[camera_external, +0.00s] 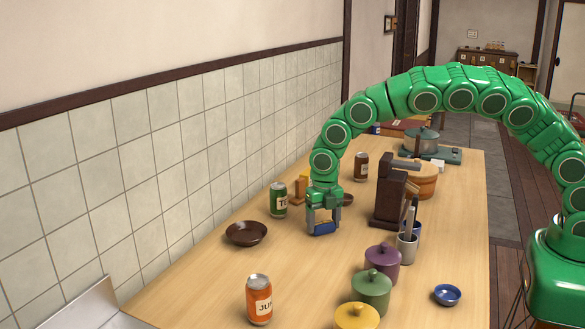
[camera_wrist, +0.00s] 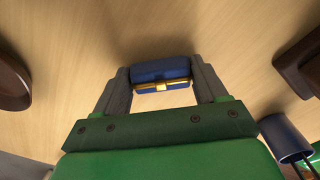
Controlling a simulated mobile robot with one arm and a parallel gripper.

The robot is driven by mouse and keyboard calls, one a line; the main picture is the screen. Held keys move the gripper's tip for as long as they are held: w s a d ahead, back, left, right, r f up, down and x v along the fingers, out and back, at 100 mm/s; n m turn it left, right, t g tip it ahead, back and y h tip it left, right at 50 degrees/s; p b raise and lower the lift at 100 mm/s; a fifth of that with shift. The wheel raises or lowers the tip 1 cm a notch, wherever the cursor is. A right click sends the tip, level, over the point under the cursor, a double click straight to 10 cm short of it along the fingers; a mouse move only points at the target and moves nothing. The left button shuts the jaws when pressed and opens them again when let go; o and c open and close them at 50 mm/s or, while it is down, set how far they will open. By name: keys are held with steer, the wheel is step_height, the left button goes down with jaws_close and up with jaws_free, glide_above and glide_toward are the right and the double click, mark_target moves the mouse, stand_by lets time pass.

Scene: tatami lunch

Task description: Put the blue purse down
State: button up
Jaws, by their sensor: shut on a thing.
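The blue purse (camera_wrist: 161,70) is a small dark blue thing with a gold clasp, held between the two grey fingers of my gripper (camera_wrist: 162,82) in the wrist view. In the external view my green gripper (camera_external: 322,226) points down at the wooden table (camera_external: 200,290), with the blue purse (camera_external: 322,228) low between its fingers. The purse is close to the table top. I cannot tell whether it touches the wood.
A dark brown bowl (camera_external: 246,234) and a green can (camera_external: 278,200) stand left of my gripper. A dark wooden stand (camera_external: 386,195) is to its right, with a cup of utensils (camera_external: 406,248). Lidded pots, a small blue bowl (camera_external: 447,295) and an orange can (camera_external: 259,300) stand nearer. Table in front of my gripper is clear.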

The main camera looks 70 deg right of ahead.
steer(key=shift+f, duration=0.15)
steer(key=o, duration=1)
steer(key=shift+o, duration=0.2)
step_height(320, 180, up, 12)
